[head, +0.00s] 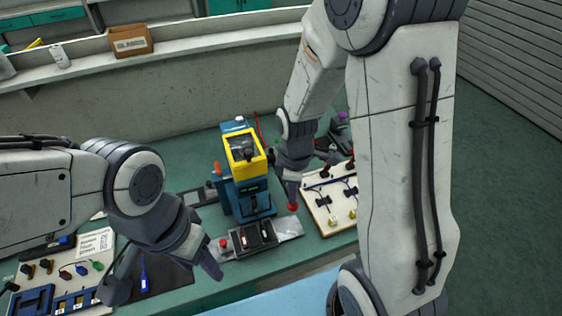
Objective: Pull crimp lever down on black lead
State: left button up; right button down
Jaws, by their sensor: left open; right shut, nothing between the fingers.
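The crimp press (246,186) has a blue body and a yellow head, and stands in the middle of the bench. A red knob (293,207), which looks like the end of its lever, is low at the press's right side. My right gripper (291,178) is shut and empty right above the knob; I cannot tell if they touch. My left gripper (165,284) is open and empty over the bench's front left, apart from the press. A dark fixture (254,236) sits in front of the press. I cannot make out the black lead with certainty.
A pale board (319,206) with leads and yellow-based posts lies to the right. A red button (224,243) is left of the fixture. A dark mat (165,264) with a blue-handled tool (144,272) lies under my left gripper. A box (131,41) stands on the rear ledge.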

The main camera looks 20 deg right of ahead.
notch_tip(320, 180, up, 11)
jog(key=w+p, duration=0.2)
jog(key=p, duration=0.7)
jog(key=shift+p, duration=0.3)
jog(key=shift+f, duration=0.1)
jog(key=s+a+r+m+b, duration=0.1)
jog(key=s+a+b, duration=0.3)
jog(key=s, duration=0.5)
jog(key=s+a+r+m+y+b, duration=0.1)
jog(key=s+a+m+b, duration=0.3)
jog(key=s+a, duration=0.4)
jog(key=shift+s+a+r, duration=0.35)
jog(key=shift+s+r, duration=0.25)
jog(key=shift+r, duration=0.05)
